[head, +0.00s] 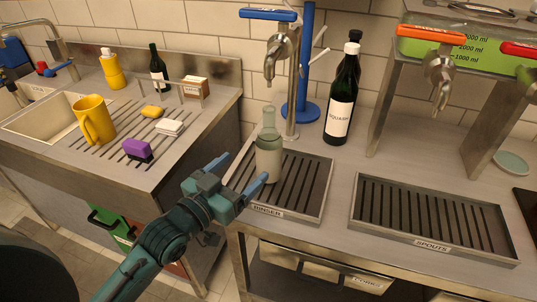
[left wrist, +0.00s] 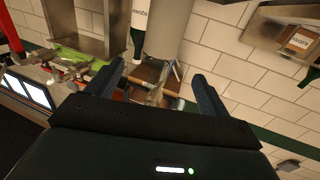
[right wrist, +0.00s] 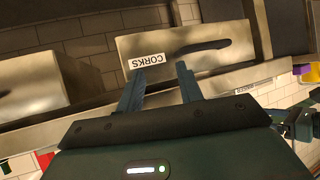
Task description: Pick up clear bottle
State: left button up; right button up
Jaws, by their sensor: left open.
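The clear bottle (head: 269,158) stands upright on the slatted tray labelled RINSER (head: 318,200), below the blue-handled tap. In the left wrist view a grey, see-through body that looks like this bottle (left wrist: 168,30) rises beyond and between the fingers. My left gripper (head: 242,172) is open and empty, just left of the bottle's lower body, one fingertip close to its front. I cannot tell whether they touch. My right gripper (right wrist: 160,72) is open and empty, facing a drawer front labelled CORKS (right wrist: 190,45); it does not show in the head view.
A dark bottle labelled SQUASH (head: 341,105) stands behind right of the clear bottle. The tap (head: 280,50) and blue stand (head: 302,110) are close behind. The SPOUTS tray (head: 430,215) at right is empty. A yellow jug (head: 95,120) and sponges lie on the left drainer.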

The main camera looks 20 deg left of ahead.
aim_at(261, 151)
pick_arm(q)
jog(key=x, duration=0.4)
jog(key=shift+d, duration=0.1)
jog(key=p+x, duration=0.1)
jog(key=x, duration=0.3)
jog(key=shift+w, duration=0.6)
pick_arm(e)
jog(key=shift+s+d+f, duration=0.1)
jog(key=shift+d, duration=0.15)
pick_arm(q)
jog(key=c, duration=1.4)
pick_arm(e)
jog(key=shift+w+r, duration=0.2)
jog(key=shift+r, duration=0.1)
